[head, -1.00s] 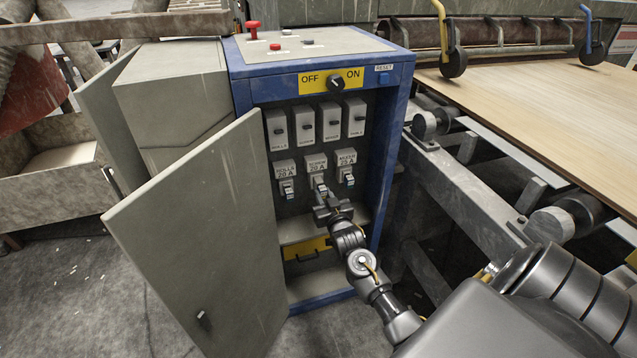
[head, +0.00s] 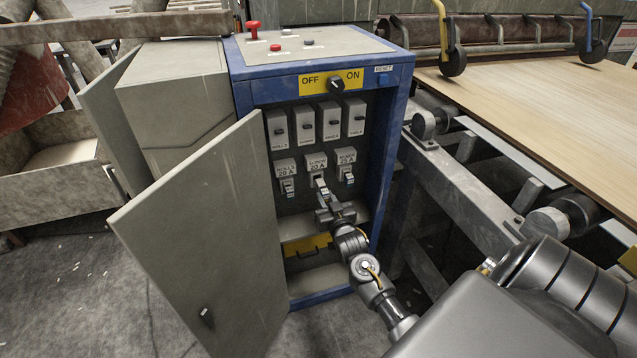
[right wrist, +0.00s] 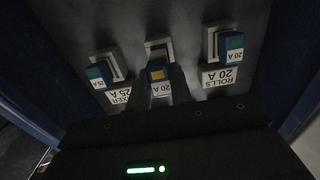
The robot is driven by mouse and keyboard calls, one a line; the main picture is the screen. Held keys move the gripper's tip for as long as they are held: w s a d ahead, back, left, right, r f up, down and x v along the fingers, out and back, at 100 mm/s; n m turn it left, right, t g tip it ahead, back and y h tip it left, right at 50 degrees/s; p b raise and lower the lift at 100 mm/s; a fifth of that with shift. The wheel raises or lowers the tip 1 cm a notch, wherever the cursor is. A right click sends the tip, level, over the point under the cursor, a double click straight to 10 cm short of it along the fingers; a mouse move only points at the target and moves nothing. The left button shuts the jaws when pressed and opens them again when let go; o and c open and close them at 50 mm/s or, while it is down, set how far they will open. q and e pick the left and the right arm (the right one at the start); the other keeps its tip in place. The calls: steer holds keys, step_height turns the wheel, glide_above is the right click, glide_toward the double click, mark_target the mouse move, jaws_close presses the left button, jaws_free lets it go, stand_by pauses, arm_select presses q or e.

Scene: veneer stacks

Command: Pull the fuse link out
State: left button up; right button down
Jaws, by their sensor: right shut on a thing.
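The fuse link (head: 321,186) is the middle one of three in a row inside the open blue cabinet, under a label reading 20 A. In the right wrist view it is a blue body with a yellow window (right wrist: 158,72), in front of its pale holder. My right gripper (head: 322,197) is shut on it from below and in front. The jaws partly hide it, and I cannot tell whether it is clear of the holder. My left gripper is not in view.
Fuse links with green windows sit left (head: 287,185) and right (head: 346,174) of it. Several switches (head: 330,121) are above. The grey cabinet door (head: 205,240) stands open to the left. A yellow-fronted box (head: 306,246) lies on the shelf below.

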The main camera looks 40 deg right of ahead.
steer(key=shift+p+v, duration=0.95)
steer(key=shift+v, duration=0.15)
steer(key=shift+s+a+r+p, duration=0.1)
steer(key=shift+s+p, duration=0.1)
steer(key=shift+s, duration=0.15)
steer(key=shift+s+a+r+p, duration=0.1)
steer(key=shift+s+a+p, duration=0.1)
steer(key=shift+s, duration=0.1)
steer(key=shift+s+f, duration=0.15)
steer(key=shift+s, duration=0.05)
